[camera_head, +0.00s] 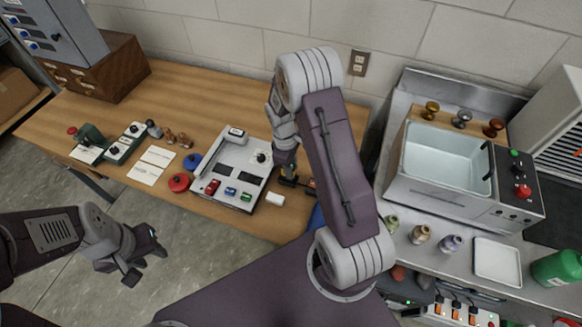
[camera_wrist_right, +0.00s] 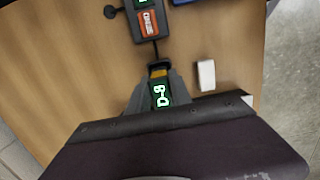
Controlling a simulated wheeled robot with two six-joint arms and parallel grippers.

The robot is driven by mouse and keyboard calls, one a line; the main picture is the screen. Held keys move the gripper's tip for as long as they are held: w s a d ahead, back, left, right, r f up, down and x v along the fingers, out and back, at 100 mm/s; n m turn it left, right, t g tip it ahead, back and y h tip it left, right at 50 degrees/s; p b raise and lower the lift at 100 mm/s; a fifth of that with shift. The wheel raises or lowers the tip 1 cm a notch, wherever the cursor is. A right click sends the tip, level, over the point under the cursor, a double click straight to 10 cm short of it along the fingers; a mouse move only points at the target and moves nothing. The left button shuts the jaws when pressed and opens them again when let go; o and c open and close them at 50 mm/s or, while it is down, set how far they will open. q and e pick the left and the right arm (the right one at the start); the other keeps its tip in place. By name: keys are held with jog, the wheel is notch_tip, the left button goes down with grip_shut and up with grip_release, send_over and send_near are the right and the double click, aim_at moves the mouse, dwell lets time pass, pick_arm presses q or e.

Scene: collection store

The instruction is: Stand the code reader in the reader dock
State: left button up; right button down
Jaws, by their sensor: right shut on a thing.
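My right gripper (camera_head: 288,180) is low over the right part of the wooden table. In the right wrist view its fingers (camera_wrist_right: 157,80) are closed around a small dark thing with bright green characters (camera_wrist_right: 161,96) and a yellow band, likely the code reader. A dark line runs from its far end to a dark unit with an orange label (camera_wrist_right: 149,22). That unit shows only partly beside the gripper in the head view (camera_head: 311,184). I cannot tell which thing is the reader dock. My left gripper (camera_head: 146,258) is open and empty, over the floor before the table.
A white panel (camera_head: 236,163) with red, blue and green pieces stands left of the right gripper. A small white block (camera_head: 275,198) lies close by, also in the right wrist view (camera_wrist_right: 206,75). Red (camera_head: 179,182) and blue discs lie further left. A metal sink unit (camera_head: 440,170) stands right.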

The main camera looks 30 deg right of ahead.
jog(key=shift+f+b, duration=0.4)
jog(key=shift+f, duration=0.15)
dwell(0.4)
jog(key=c, duration=1.5)
grip_release()
jog(key=shift+o, duration=0.2)
jog(key=r+p, duration=0.6)
jog(key=r, duration=0.1)
jog(key=w+r+p, duration=0.1)
jog(key=r+p, duration=0.3)
jog(key=shift+a, duration=0.4)
